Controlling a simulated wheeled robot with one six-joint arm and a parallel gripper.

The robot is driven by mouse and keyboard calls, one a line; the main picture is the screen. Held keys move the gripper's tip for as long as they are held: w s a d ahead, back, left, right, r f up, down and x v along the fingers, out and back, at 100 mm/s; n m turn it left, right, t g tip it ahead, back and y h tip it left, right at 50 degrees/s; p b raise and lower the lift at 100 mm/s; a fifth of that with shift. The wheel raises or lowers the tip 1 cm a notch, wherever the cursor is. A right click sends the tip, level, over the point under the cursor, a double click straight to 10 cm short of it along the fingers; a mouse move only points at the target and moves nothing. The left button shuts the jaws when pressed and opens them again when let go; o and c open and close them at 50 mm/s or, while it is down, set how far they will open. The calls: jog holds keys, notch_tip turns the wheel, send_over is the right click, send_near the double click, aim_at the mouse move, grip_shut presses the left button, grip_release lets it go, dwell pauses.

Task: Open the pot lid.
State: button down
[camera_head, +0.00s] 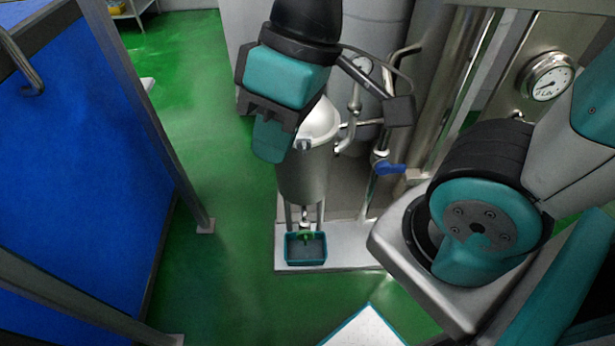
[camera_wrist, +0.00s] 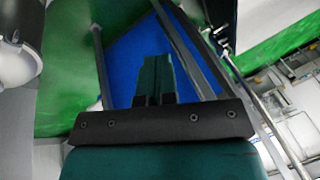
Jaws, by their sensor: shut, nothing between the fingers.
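The metal pot (camera_head: 303,178) stands at the centre of the head view, upright on a stand. Its pale, domed lid (camera_head: 322,122) is on top, partly hidden behind my gripper. A small fitting shows at the front of the rim. My gripper (camera_head: 269,152) is to the left of the lid and pot top, fingers pointing down. I cannot tell whether it touches the pot. In the wrist view the fingers (camera_wrist: 155,62) are together with nothing between them. A rounded white and grey form at the wrist view's upper left looks like the pot and lid.
A teal tray (camera_head: 306,262) lies on the stand's base (camera_head: 345,258) under the pot outlet. Pipes, a blue-handled valve (camera_head: 389,168) and a pressure gauge (camera_head: 548,76) are to the right. A blue panel (camera_head: 70,170) in a metal frame fills the left. Green floor lies between.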

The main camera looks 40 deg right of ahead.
jog(key=w+f+m+t+y+b, duration=0.2)
jog(key=w+f+m+t+b, duration=0.4)
jog(key=f+b, duration=0.5)
jog(key=w+a+f+m+t+y+b, duration=0.1)
jog(key=w+f+m+t+b, duration=0.4)
jog(key=b, duration=1)
jog(key=w+f+m+t+y+b, duration=0.25)
jog(key=w+f+m+b, duration=0.35)
jog(key=w+f+b, duration=0.5)
jog(key=d+f+m+t+h+b, duration=0.3)
jog(key=d+f+m+h+b, duration=0.5)
jog(key=m+b, duration=0.4)
jog(key=s+d+f+m+t+h+b, duration=0.1)
jog(key=d+f+m+t+h+b, duration=0.3)
jog(key=f+m+h+b, duration=0.75)
jog(key=d+f+m+t+h+b, duration=0.2)
jog(key=d+f+m+h+b, duration=0.45)
jog(key=b, duration=0.85)
jog(key=w+d+r+m+p, duration=0.1)
jog(key=w+d+r+p, duration=0.1)
jog(key=p, duration=0.4)
jog(key=w+d+r+m+y+p, duration=0.1)
jog(key=w+d+r+p, duration=0.2)
jog(key=r, duration=0.4)
jog(key=shift+w+d+r+m+p, duration=0.3)
jog(key=shift+d+p, duration=0.25)
jog(key=shift+p, duration=0.85)
